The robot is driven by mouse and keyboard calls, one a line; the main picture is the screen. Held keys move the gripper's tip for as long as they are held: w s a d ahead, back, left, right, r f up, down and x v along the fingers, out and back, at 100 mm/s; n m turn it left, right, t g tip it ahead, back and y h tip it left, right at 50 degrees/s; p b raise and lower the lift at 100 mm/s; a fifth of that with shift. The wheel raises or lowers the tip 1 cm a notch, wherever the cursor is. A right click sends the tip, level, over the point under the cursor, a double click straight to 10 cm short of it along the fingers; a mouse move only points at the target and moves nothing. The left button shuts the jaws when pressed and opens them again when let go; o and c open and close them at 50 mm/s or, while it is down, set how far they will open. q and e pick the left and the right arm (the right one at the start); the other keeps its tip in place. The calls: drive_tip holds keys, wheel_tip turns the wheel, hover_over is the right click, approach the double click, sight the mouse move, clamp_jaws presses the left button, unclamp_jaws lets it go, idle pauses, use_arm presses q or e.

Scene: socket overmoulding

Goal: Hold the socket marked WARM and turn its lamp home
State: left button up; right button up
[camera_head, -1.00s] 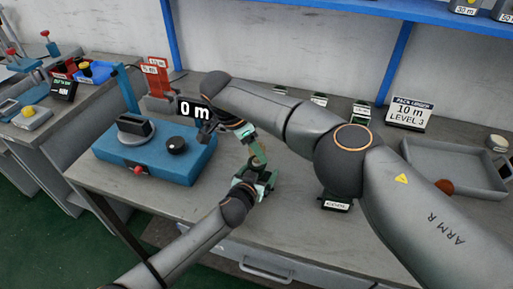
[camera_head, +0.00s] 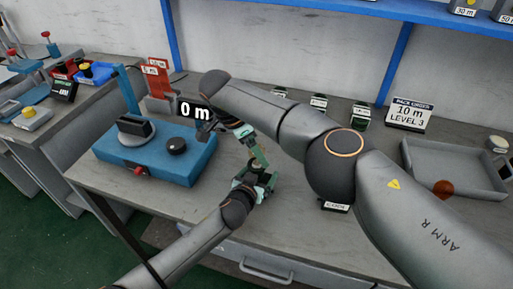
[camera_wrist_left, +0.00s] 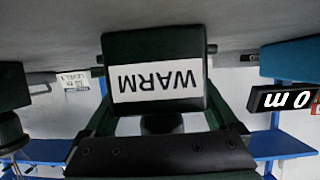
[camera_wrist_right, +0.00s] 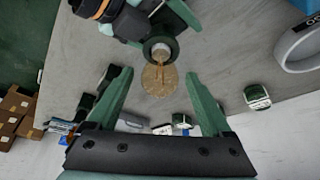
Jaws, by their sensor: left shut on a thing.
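My left gripper (camera_head: 258,180) is shut on the socket marked WARM, a dark block whose white label (camera_wrist_left: 157,77) shows upside down in the left wrist view. In the right wrist view the socket's round mouth (camera_wrist_right: 160,47) points towards my right gripper. An amber, see-through round lamp (camera_wrist_right: 160,80) stands at that mouth, in line with it. How deep it sits I cannot tell. My right gripper (camera_wrist_right: 160,98) is open around the lamp's line, its green fingers well apart and clear of the lamp. In the head view my right gripper (camera_head: 252,148) is just above the left one.
A blue machine (camera_head: 160,160) with a black knob and a "0 m" display (camera_head: 195,111) stands to the left. Several small labelled sockets (camera_head: 319,101) are along the back. A grey tray (camera_head: 455,185) is at the right. Another labelled block (camera_head: 335,207) lies partly under my right arm.

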wheel_tip(320, 180, up, 10)
idle(0.7)
